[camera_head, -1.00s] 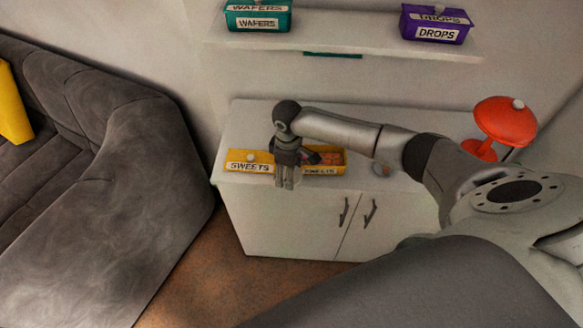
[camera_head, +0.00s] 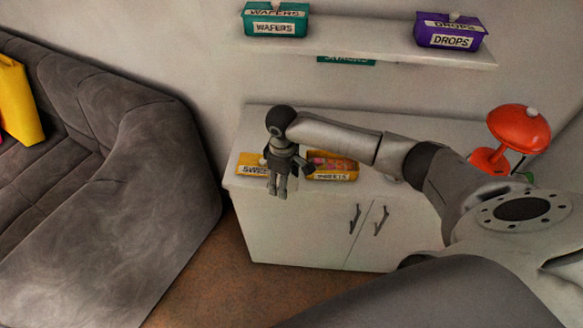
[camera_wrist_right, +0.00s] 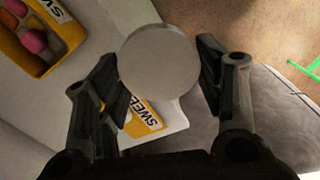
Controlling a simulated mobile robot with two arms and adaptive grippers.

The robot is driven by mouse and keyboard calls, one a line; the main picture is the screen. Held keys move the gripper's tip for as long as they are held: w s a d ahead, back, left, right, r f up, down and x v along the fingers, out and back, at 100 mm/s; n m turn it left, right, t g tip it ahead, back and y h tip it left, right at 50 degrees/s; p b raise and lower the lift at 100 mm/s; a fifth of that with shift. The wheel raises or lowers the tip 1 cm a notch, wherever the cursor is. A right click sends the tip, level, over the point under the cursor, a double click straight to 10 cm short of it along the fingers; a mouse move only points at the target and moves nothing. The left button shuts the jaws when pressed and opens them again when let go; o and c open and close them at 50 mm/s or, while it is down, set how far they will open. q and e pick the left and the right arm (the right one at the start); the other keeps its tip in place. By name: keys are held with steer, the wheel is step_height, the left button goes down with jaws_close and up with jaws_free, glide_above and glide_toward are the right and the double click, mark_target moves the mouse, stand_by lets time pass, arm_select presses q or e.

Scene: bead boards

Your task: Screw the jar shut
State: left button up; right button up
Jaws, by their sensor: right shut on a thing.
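My right gripper (camera_head: 278,190) hangs fingers-down at the cabinet's front edge, beside the yellow sweets box. In the right wrist view its fingers (camera_wrist_right: 158,85) stand on either side of a plain round grey disc (camera_wrist_right: 158,60), shut on it. The disc looks like a lid seen flat on; whether a jar is under it is hidden. The head view does not show the disc clearly. I can make out no jar for certain; a small greyish thing (camera_head: 392,180) beside my forearm is mostly hidden. My left gripper is not in view.
The white cabinet (camera_head: 300,225) holds an open yellow box of sweets (camera_head: 335,177), a yellow SWEETS lid (camera_head: 250,166) and a red lamp (camera_head: 518,128). The shelf (camera_head: 360,38) above carries teal (camera_head: 275,28) and purple (camera_head: 450,41) boxes. A grey sofa (camera_head: 130,200) stands left.

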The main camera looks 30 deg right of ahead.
steer(key=a+b, duration=0.1)
steer(key=s+a+r+m+b, duration=0.1)
steer(key=a+r+m+b, duration=0.1)
steer(key=shift+s, duration=0.25)
steer(key=s+a+r+m+b, duration=0.1)
steer(key=s+r+m+b, duration=0.1)
steer(key=s+b, duration=0.2)
steer(key=s+a+r+m+b, duration=0.1)
steer(key=s+r+m+b, duration=0.2)
steer(key=s, duration=0.5)
steer(key=shift+a+r+b, duration=0.15)
steer(key=shift+a+b, duration=0.1)
steer(key=shift+b, duration=0.65)
